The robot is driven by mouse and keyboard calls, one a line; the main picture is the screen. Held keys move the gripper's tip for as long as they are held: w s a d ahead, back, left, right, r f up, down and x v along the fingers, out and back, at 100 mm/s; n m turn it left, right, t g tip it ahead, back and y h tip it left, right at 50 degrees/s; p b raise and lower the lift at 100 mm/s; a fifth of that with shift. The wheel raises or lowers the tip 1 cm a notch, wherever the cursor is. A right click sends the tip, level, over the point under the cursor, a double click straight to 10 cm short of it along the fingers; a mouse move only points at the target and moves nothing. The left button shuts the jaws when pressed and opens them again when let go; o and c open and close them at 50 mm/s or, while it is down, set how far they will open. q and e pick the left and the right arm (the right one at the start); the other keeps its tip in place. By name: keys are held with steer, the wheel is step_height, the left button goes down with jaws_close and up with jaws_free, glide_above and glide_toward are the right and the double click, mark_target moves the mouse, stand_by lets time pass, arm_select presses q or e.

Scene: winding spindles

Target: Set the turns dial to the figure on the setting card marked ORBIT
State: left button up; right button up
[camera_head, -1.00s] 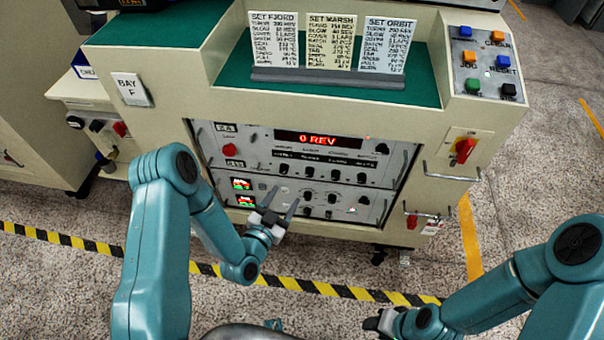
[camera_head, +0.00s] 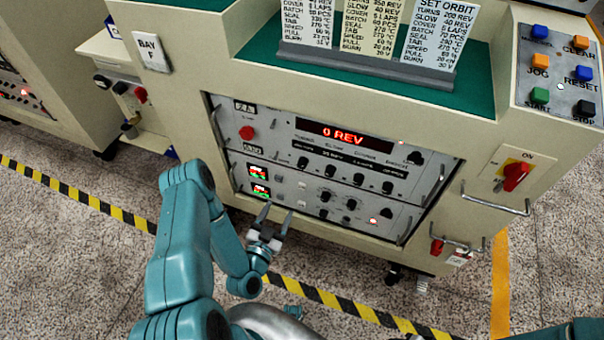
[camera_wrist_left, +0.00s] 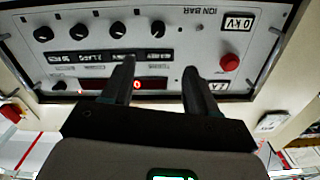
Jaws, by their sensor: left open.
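The card marked ORBIT (camera_head: 440,35) stands rightmost in the rack; its turns line appears to read 200 REV. The red display (camera_head: 343,135) on the panel reads 0 REV. Below it is a row of black knobs; the leftmost knob (camera_head: 303,162) also shows in the upside-down left wrist view (camera_wrist_left: 157,28). Lettering by the knobs is too small to tell which is the turns dial. My left gripper (camera_head: 275,215) is open and empty, in front of the lower panel, fingers towards the machine; its fingers also show in the left wrist view (camera_wrist_left: 158,70). My right gripper is out of view.
Two other cards, WARSH (camera_head: 369,28) and FJORD (camera_head: 308,20), stand beside ORBIT. A red knob (camera_head: 247,132) sits left of the display. Metal handles (camera_head: 433,188) stick out at the panel sides. A red rotary switch (camera_head: 515,176) is at right. Floor before the machine is clear.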

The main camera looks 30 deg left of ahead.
arm_select(q)
steer(key=shift+w+b, duration=1.15)
steer(key=shift+b, duration=3.7)
steer(key=p, duration=0.2)
glide_toward(301, 166)
steer(key=x, duration=0.7)
steer(key=shift+w+a+f, duration=0.1)
steer(key=shift+w, duration=0.3)
steer(key=c, duration=1)
